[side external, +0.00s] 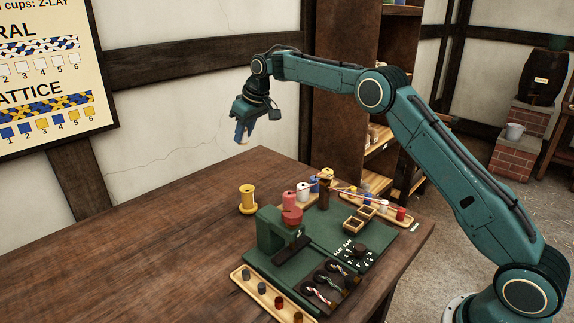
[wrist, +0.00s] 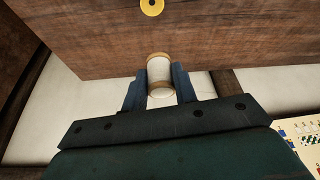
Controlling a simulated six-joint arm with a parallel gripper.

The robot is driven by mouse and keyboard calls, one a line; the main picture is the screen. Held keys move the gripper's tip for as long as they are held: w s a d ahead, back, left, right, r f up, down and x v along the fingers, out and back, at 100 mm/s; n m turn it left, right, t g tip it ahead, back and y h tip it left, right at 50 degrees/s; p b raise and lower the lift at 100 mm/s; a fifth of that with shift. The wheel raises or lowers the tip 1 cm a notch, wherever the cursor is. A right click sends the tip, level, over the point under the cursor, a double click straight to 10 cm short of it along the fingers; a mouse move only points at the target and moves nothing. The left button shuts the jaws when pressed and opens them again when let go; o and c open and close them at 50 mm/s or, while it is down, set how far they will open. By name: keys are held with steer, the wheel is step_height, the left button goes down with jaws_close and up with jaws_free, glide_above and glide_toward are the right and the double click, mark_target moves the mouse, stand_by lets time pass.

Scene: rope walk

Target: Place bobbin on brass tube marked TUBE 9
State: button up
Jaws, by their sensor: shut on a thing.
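My gripper (side external: 243,132) is raised above the far part of the table. In the wrist view its fingers (wrist: 160,88) are shut on a pale bobbin (wrist: 160,76) with tan ends. In the side view the bobbin is mostly hidden by the fingers. A yellow spool-shaped piece (side external: 247,199) stands upright alone on the bare table, below and apart from the gripper. It also shows in the wrist view (wrist: 152,6), from above, with a dark centre. No TUBE 9 marking can be read, so I cannot tell which thing is that tube.
A pale tray (side external: 270,297) with pegs lies at the front. The table's left side (side external: 170,220) is clear.

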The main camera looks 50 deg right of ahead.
step_height(320, 180, down, 9)
steer(key=shift+f, duration=0.15)
steer(key=shift+f, duration=2.8)
steer(key=shift+f, duration=0.15)
steer(key=o, duration=1)
steer(key=shift+c, duration=0.2)
steer(key=v, duration=1.2)
